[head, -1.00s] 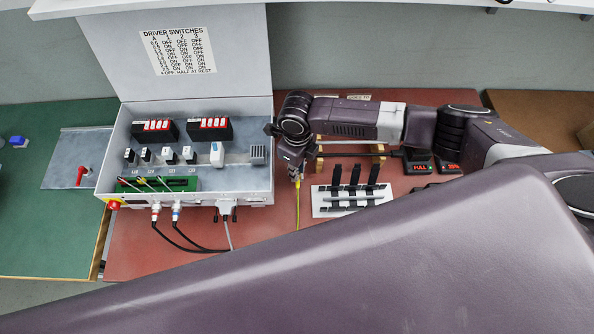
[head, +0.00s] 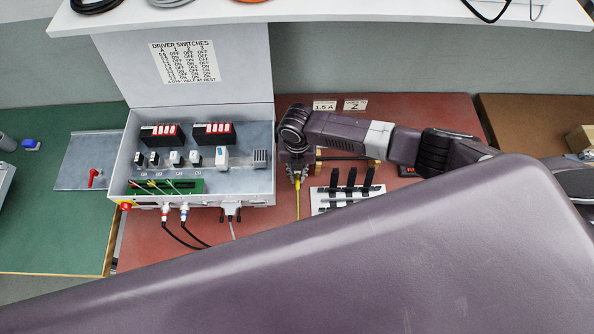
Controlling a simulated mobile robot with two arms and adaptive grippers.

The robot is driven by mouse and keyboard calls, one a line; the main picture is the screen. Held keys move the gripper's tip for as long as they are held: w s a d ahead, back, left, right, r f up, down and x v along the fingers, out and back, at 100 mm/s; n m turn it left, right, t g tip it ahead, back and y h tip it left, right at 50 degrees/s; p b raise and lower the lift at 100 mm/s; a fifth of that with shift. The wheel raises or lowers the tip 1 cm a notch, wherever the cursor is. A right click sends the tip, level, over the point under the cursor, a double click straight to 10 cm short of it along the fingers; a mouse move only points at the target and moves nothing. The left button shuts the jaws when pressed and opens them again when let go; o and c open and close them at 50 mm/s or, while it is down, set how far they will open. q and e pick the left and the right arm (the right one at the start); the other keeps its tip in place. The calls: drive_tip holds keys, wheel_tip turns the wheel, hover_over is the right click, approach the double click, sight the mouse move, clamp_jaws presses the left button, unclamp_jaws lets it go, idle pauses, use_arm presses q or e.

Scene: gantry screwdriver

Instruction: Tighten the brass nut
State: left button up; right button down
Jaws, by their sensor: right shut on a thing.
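My right gripper (head: 297,178) points down just right of the open grey control box (head: 262,187). It is shut on a slim yellow tool (head: 298,202), which runs down from the fingertips toward the red mat. I cannot make out a brass nut. Brass-coloured blocks (head: 374,164) of a small gantry with a dark rail show right of the gripper, partly behind my right arm. Whether the yellow tool touches anything is too small to tell. My left gripper is not in view.
A white rack (head: 322,200) with black upright clips stands right of the gripper. Black cables (head: 178,237) hang from the box front. A red-handled switch (head: 93,176) is on a grey plate at left. My large arm link hides the front of the bench.

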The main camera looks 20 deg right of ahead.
drive_tip(key=m, duration=0.3)
drive_tip(key=shift+p, duration=0.4)
drive_tip(key=m+p, duration=0.1)
drive_tip(key=m, duration=0.2)
drive_tip(key=shift+r+p, duration=0.2)
drive_tip(key=shift+p, duration=0.15)
drive_tip(key=shift+f+m, duration=0.15)
drive_tip(key=shift+m, duration=2.25)
drive_tip(key=c, duration=2.2)
unclamp_jaws()
drive_tip(key=shift+o, duration=0.2)
